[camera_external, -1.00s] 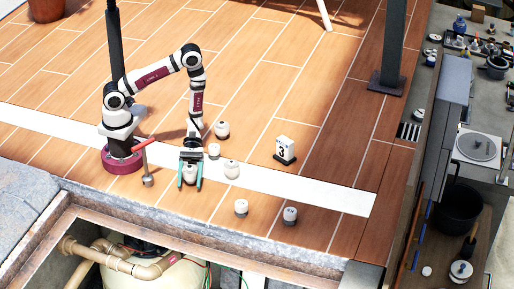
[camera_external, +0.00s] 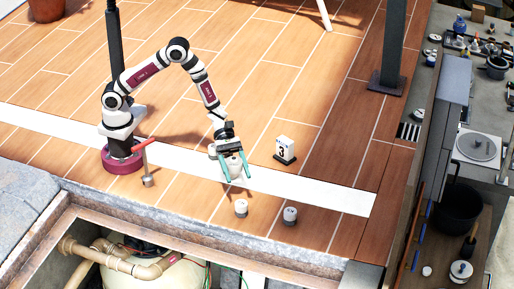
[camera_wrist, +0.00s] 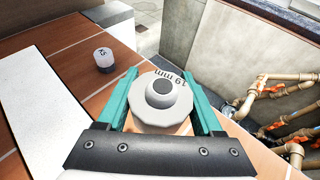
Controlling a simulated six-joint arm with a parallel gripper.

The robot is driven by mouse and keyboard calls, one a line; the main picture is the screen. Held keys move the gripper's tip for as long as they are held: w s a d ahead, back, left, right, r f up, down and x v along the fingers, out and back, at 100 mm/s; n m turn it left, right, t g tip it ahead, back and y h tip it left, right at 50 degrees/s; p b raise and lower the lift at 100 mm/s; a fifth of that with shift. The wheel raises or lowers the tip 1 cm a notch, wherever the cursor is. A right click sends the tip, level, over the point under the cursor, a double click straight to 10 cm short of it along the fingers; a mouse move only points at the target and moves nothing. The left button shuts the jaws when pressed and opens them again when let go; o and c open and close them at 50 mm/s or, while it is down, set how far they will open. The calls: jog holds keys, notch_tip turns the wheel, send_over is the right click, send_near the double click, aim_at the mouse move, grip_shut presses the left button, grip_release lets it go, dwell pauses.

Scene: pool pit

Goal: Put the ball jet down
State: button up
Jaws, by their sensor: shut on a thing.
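My gripper (camera_external: 238,176) has teal fingers and hangs above the white stripe on the deck. In the wrist view the jet sits between the two fingers (camera_wrist: 163,92). In the external view something white shows between the fingers; I cannot tell how much of it is the held jet and how much a jet standing behind.
A red-handled tool (camera_external: 147,165) stands left. The open pit with pipes (camera_external: 130,262) lies in front.

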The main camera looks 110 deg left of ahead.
jog(key=w+n, duration=0.1)
jog(key=w, duration=0.3)
send_over(273, 192)
jog(key=shift+t+y, duration=0.4)
jog(key=f, duration=0.5)
jog(key=shift+s+d+f, duration=0.15)
jog(key=shift+d+f, duration=0.05)
jog(key=shift+f, duration=0.1)
jog(key=shift+a+f, duration=0.15)
jog(key=shift+f, duration=0.95)
jog(key=shift+a+f, duration=0.15)
jog(key=shift+f, duration=0.95)
jog(key=o, duration=1.3)
jog(key=shift+f, duration=0.1)
jog(key=shift+o, duration=0.2)
